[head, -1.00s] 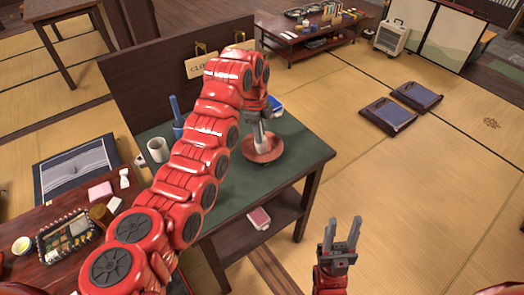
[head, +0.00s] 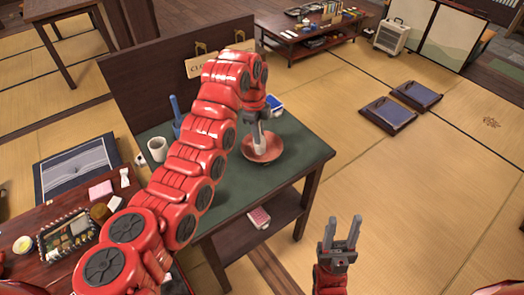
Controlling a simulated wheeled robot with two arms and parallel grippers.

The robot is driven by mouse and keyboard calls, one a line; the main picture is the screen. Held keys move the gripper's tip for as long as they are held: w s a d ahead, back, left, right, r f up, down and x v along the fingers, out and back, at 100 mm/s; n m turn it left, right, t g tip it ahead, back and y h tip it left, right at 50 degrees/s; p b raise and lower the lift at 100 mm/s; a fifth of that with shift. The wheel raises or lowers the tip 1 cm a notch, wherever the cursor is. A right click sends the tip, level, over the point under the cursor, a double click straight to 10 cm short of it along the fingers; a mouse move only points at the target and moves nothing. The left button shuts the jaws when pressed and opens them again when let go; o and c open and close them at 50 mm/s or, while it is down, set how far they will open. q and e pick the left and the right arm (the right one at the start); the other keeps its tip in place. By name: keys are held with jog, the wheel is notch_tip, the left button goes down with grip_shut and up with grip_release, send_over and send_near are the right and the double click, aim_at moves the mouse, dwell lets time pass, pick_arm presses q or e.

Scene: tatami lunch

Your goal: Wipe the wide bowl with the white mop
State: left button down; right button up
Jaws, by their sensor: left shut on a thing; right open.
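The wide bowl (head: 273,151) is reddish and shallow and stands on the green-topped table (head: 240,185) in the head view. My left gripper (head: 258,134) is over the bowl, pointing down, shut on the white mop (head: 260,147). The mop's pale end is inside the bowl; whether it touches the bottom I cannot tell. My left arm hides part of the table. My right gripper (head: 341,236) is open and empty, in front of the table to the right, away from the bowl.
A white cup (head: 157,149) and a blue item (head: 175,110) stand at the table's left. A blue-and-white box (head: 275,104) lies behind the bowl. A red card box (head: 259,218) is on the lower shelf. A wooden panel rises behind.

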pick_arm(q)
jog(key=m+b, duration=0.2)
jog(key=shift+f+m, duration=0.25)
jog(key=shift+m, duration=0.05)
jog(key=shift+s+m+g, duration=0.15)
jog(key=shift+m+g, duration=0.15)
jog(key=shift+m, duration=0.6)
jog(key=m, duration=0.3)
jog(key=shift+s+d+r+m, duration=0.15)
jog(key=shift+r+m, duration=0.15)
jog(key=m+p, duration=0.1)
jog(key=m, duration=0.2)
jog(key=shift+s+d+g, duration=0.1)
jog(key=shift+g, duration=0.3)
jog(key=shift+m, duration=1.2)
jog(key=shift+f, duration=0.15)
